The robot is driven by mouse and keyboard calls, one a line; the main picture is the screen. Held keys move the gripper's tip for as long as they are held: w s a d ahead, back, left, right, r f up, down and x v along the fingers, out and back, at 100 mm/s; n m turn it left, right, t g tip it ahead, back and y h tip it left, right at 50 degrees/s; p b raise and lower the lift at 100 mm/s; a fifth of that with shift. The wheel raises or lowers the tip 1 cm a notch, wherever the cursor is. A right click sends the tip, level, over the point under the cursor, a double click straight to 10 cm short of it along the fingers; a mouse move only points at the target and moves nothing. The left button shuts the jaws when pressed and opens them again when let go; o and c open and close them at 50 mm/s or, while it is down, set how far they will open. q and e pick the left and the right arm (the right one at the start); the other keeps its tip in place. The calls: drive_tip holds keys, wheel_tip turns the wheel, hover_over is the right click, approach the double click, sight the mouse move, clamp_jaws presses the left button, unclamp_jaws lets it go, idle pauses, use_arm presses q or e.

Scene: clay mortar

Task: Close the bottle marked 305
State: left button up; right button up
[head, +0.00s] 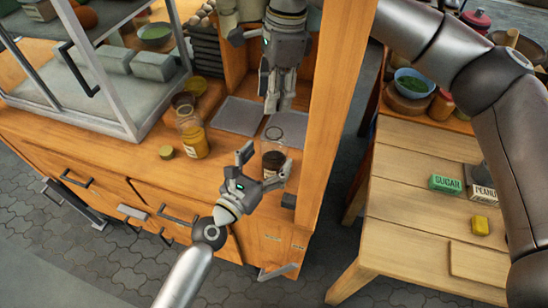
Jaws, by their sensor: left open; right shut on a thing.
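A clear glass jar with dark contents (273,161) stands on the wooden counter near its front edge. My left gripper (264,164) is open at this jar, its fingers spread to either side in the picture; I cannot tell whether they touch it. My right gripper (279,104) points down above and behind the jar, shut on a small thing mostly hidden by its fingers. A jar with yellow contents (194,142) stands to the left, and a yellow-green lid (166,152) lies beside it. I cannot read the marking 305 on any jar.
Grey mats (238,115) lie on the counter behind the jars. A wooden post (336,100) rises close to the right of both grippers. A metal-framed case (110,75) stands at left.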

use_arm(q)
drive_tip(key=shift+x, duration=1.35)
drive_tip(key=c, duration=1.5)
drive_tip(key=shift+c, duration=0.2)
use_arm(e)
drive_tip(key=shift+f, duration=2.45)
drive_tip(key=shift+f, duration=0.1)
drive_tip(key=shift+f, duration=0.8)
drive_tip(key=shift+f, duration=0.55)
